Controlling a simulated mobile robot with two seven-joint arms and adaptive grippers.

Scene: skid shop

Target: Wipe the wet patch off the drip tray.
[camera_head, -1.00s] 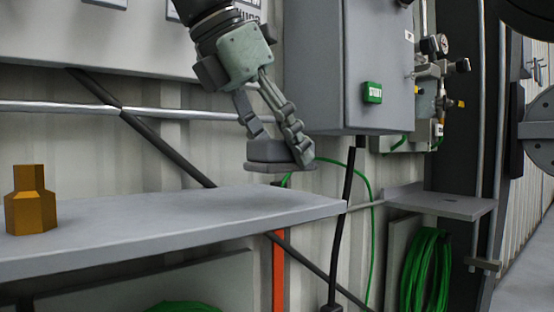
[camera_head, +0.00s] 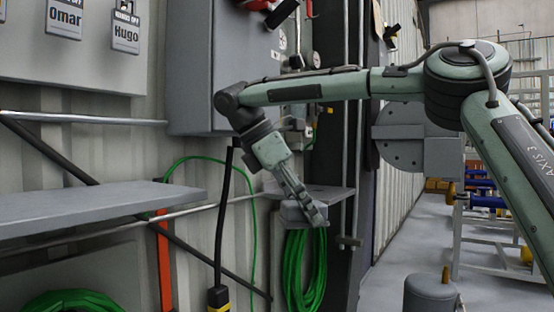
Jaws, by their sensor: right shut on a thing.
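The drip tray (camera_head: 338,192) looks to be the small grey shelf on the wall right of the middle. My right arm reaches in from the right, and my right gripper (camera_head: 308,208) is at the shelf's front left part, fingers pointing down. It is shut on a flat grey pad (camera_head: 291,212). The pad overlaps the shelf's front edge in the picture; I cannot tell whether it touches the shelf. The gripper and pad cover part of the shelf top. I cannot make out a wet patch. My left gripper is out of view.
A larger grey shelf (camera_head: 90,205) juts out at the left. A green hose coil (camera_head: 304,272) hangs below the small shelf. A grey cabinet (camera_head: 205,70) is above, and a black cable (camera_head: 222,225) hangs beneath it. A grey round stool-like thing (camera_head: 430,296) stands at the lower right.

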